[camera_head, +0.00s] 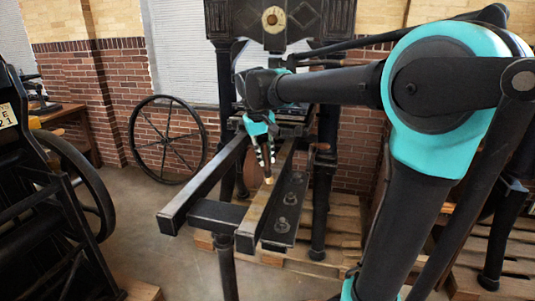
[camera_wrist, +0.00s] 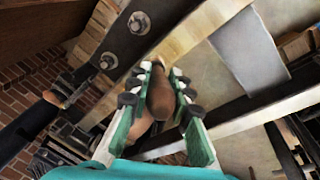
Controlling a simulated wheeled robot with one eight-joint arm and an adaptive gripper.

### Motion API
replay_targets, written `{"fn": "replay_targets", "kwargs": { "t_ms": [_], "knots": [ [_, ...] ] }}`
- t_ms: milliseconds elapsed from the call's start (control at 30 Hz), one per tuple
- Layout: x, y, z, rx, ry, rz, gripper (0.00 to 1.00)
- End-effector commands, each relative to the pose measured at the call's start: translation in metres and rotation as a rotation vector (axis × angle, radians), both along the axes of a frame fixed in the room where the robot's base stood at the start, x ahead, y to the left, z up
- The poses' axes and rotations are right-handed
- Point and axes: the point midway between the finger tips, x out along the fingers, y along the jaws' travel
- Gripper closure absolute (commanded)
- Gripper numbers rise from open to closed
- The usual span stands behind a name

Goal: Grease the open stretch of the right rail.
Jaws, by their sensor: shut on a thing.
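My gripper (camera_head: 266,156) hangs over the press's right rail (camera_head: 256,212), pointing down. In the wrist view my gripper (camera_wrist: 160,95) has its teal fingers with black pads closed on both sides of a brown, rounded handle (camera_wrist: 160,98) of a held tool. The tool's tan lower end (camera_head: 268,180) shows below the fingers, at the right rail; I cannot tell whether it touches. The right rail has a pale top strip and also shows in the wrist view (camera_wrist: 198,28). The left rail (camera_head: 203,188) runs beside it. No grease can be made out.
A dark bolted plate (camera_head: 284,212) lies right of the right rail. A dark crossbar (camera_head: 218,216) joins the rails near their front end. The press frame (camera_head: 279,20) stands behind. A spoked wheel (camera_head: 168,140) leans by the brick wall. Another press (camera_head: 40,190) stands left.

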Motion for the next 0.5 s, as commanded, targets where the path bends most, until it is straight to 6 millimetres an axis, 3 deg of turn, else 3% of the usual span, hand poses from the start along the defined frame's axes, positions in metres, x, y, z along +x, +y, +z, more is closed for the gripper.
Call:
{"fn": "replay_targets", "kwargs": {
  "t_ms": [500],
  "knots": [
    [-0.03, 0.01, 0.0, 0.001, 0.0, 0.001, 1.0]
  ]
}}
